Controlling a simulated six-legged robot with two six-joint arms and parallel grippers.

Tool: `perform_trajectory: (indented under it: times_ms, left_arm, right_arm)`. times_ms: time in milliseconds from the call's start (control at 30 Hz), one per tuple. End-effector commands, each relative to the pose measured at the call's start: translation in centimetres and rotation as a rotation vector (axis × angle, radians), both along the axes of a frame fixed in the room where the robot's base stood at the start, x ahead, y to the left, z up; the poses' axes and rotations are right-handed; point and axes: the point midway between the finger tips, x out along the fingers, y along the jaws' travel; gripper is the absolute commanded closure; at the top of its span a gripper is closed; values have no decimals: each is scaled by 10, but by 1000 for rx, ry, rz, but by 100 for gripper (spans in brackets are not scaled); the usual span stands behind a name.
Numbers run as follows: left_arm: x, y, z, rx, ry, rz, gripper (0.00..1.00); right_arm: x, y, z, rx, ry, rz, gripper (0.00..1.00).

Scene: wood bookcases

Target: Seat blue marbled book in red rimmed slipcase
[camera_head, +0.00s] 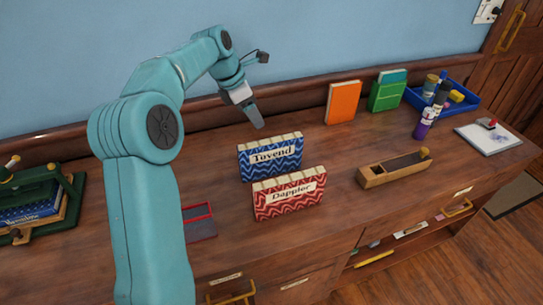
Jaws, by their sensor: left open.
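A blue marbled book (270,157) labelled "Tovend" stands upright on the wooden cabinet top, just behind a red marbled book (289,193) labelled "Dappler". The red rimmed slipcase (200,221) is on the top to the left of the red book; my left arm hides part of it, and I see no book in it. My left gripper (256,117) is open and empty, pointing down above and behind the blue marbled book, apart from it. My right gripper is not in view.
A green press (65,190) holding another blue book (30,211) stands at the far left. A wooden tool (394,170) lies to the right. Orange (343,102) and green (388,92) books stand at the back, beside a blue tray (460,97). Bare wood lies between them.

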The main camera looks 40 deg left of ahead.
Motion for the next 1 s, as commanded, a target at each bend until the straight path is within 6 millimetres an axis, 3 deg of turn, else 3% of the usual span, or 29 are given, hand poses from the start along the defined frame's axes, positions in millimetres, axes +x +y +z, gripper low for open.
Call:
perform_trajectory:
  times_ms: [100, 300, 467, 733, 1000]
  left_arm:
    - [9, -7, -29, -2, 3, -2, 38]
    - [21, -14, -60, -1, 2, -2, 38]
    - [25, -15, -69, 0, 1, -1, 38]
    - [37, -21, -108, -2, 2, -1, 38]
    - [41, -22, -115, 0, 0, 0, 38]
  right_arm:
    - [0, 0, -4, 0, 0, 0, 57]
    - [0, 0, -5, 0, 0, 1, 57]
    - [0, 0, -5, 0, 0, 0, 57]
    - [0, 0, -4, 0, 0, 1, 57]
    - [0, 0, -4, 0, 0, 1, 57]
